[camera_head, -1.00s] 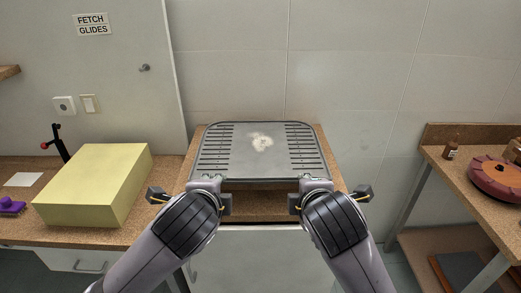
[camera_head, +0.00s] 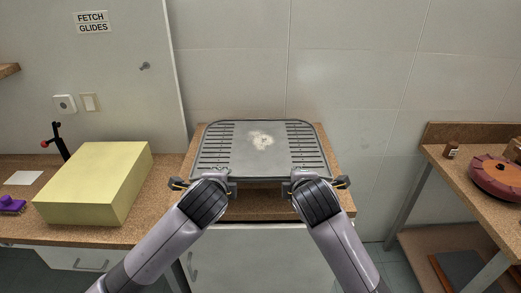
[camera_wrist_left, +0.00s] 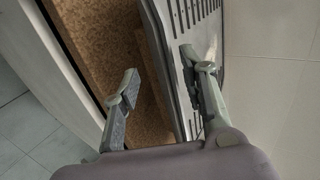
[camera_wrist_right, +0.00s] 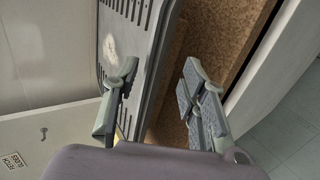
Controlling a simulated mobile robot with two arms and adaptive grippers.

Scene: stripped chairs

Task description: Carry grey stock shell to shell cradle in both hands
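The grey shell (camera_head: 225,152) is a flat panel with rounded corners, slots down both sides and a pale worn patch. It lies above the cork-topped cabinet in the middle, with a dark gap under its front edge. My left gripper (camera_head: 205,186) and right gripper (camera_head: 315,186) are at its front edge, one near each corner. In the left wrist view (camera_wrist_left: 162,98) and the right wrist view (camera_wrist_right: 158,98), the fingers are apart, with the shell's edge between them. One finger lies over its face, the other off it. I cannot make out a shell cradle.
A yellow block (camera_head: 90,185) stands on the left bench, beside a purple object (camera_head: 11,205) and a black stand with a red knob (camera_head: 57,143). The cabinet's front cork strip (camera_head: 262,207) is bare.

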